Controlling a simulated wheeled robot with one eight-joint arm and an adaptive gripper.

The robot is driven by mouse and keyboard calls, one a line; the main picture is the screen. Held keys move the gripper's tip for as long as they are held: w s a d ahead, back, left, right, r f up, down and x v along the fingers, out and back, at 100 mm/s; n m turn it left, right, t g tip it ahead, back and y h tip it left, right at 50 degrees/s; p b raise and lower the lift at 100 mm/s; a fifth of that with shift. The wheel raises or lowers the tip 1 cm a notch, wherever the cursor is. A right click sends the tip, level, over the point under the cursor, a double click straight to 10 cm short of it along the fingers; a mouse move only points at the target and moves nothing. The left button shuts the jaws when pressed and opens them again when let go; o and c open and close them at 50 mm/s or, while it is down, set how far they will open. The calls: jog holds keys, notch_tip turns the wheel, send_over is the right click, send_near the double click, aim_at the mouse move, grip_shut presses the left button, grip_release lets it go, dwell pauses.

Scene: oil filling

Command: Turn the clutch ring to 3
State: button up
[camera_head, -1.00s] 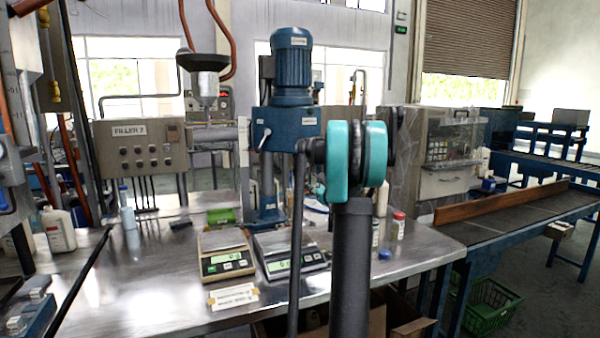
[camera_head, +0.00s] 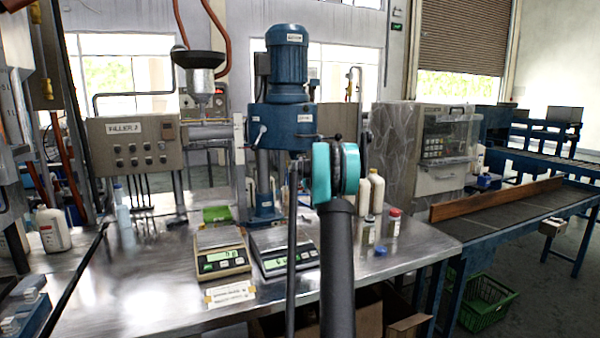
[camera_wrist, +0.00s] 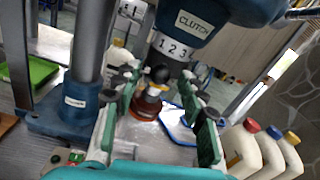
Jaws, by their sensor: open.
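The clutch head (camera_wrist: 215,12) is a dark blue housing with a white "CLUTCH" label, at the top of the wrist view. Below the label is the clutch ring (camera_wrist: 173,47), a pale band marked 1, 2, 3. A dark spindle with a black, rounded end (camera_wrist: 158,75) hangs under it. My gripper (camera_wrist: 162,88) is open, its green-padded fingers spread on either side below the ring, apparently not touching it. In the head view the blue clutch machine (camera_head: 285,125) stands behind my arm, which hides the ring and my gripper. The ring's setting mark is not clear.
Several white jugs (camera_wrist: 265,150) stand at right, and a blue column base (camera_wrist: 75,105) at left. Two scales (camera_head: 222,262) sit on the steel table (camera_head: 150,290). A green tray (camera_head: 216,214) lies behind.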

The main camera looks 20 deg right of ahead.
jog(key=shift+w, duration=0.95)
grip_shut()
